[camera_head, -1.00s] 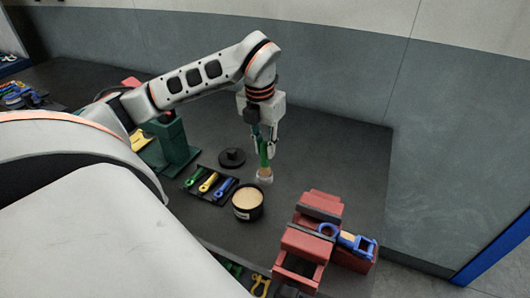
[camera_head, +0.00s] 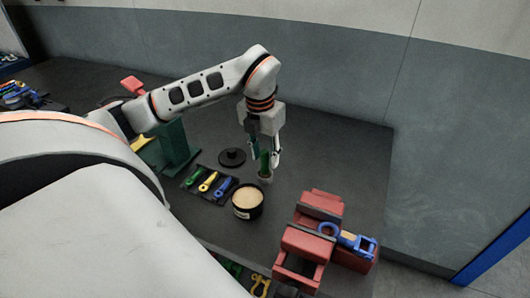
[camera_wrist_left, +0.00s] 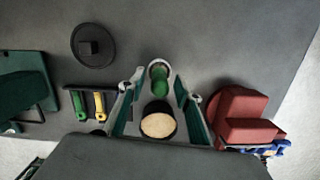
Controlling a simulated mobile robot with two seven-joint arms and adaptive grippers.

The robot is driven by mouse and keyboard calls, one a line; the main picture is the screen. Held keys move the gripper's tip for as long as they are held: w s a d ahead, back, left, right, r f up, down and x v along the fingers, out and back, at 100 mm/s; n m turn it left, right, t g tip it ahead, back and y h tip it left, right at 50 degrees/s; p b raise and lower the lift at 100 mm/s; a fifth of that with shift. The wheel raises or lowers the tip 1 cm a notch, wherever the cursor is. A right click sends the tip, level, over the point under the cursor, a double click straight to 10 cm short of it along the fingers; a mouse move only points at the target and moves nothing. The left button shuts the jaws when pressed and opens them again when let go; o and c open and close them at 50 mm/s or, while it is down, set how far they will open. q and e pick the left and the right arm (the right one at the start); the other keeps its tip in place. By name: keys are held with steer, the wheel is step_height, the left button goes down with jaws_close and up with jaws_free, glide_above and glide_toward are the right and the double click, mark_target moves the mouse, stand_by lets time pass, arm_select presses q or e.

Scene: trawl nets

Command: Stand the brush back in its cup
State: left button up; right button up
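My left gripper (camera_head: 265,158) is above the cup, pointing down. Its fingers are spread wide on either side of the handle, with gaps showing in the left wrist view (camera_wrist_left: 158,92). My right gripper is not in view.
A black tin with tan contents (camera_head: 248,202) stands just in front of the cup. A black lid (camera_head: 232,157) and a tray of coloured handled tools (camera_head: 198,192) lie left. A red vise (camera_head: 312,228) with a blue shackle (camera_head: 350,240) is front right. Bench behind right is clear.

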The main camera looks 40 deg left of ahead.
mark_target(262, 177)
arm_select(q)
steer(key=shift+r, duration=0.1)
step_height(262, 177, up, 12)
steer(key=s+p, duration=0.1)
steer(key=shift+s+d, duration=0.15)
steer(key=shift+s, duration=0.05)
stand_by(0.8)
